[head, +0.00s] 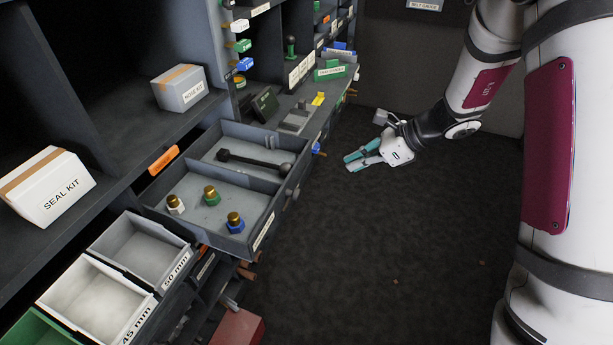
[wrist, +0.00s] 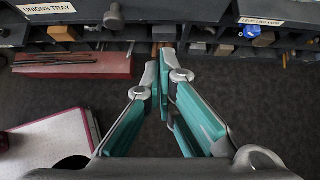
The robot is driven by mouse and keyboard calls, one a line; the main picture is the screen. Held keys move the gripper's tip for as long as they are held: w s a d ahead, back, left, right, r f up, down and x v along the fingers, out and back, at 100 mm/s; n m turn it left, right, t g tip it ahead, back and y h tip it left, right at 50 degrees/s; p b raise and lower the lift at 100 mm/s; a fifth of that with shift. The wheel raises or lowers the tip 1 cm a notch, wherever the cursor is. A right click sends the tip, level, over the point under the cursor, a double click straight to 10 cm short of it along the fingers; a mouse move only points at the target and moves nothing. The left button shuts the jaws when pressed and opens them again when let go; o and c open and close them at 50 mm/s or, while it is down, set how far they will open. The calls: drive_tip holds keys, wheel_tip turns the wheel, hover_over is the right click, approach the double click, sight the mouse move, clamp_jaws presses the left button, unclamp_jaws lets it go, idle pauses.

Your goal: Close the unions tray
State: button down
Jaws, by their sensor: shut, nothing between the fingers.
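The unions tray (head: 263,232) is a grey two-compartment drawer pulled out from the shelf unit in the head view. Three brass-topped fittings, white, green and blue, stand in its front compartment, and a dark rod with a round end lies in the other. Its labelled front (wrist: 62,20) shows at the top left of the wrist view, with a grey knob (wrist: 113,17) beside the label. My gripper (head: 356,161) is shut and empty, to the right of the tray's front and apart from it. Its teal fingers (wrist: 158,78) point toward the shelf unit in the wrist view.
A seal kit box (head: 48,188) and a hose kit box (head: 182,88) sit on the shelf. A red box (head: 238,328) is low down by the unit. Dark floor right of the tray is mostly clear.

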drive_tip(key=a+r+x, duration=0.1)
drive_tip(key=r+x, duration=0.1)
drive_tip(key=x, duration=1.1)
drive_tip(key=shift+w+a, duration=0.4)
drive_tip(key=shift+a+f, duration=0.1)
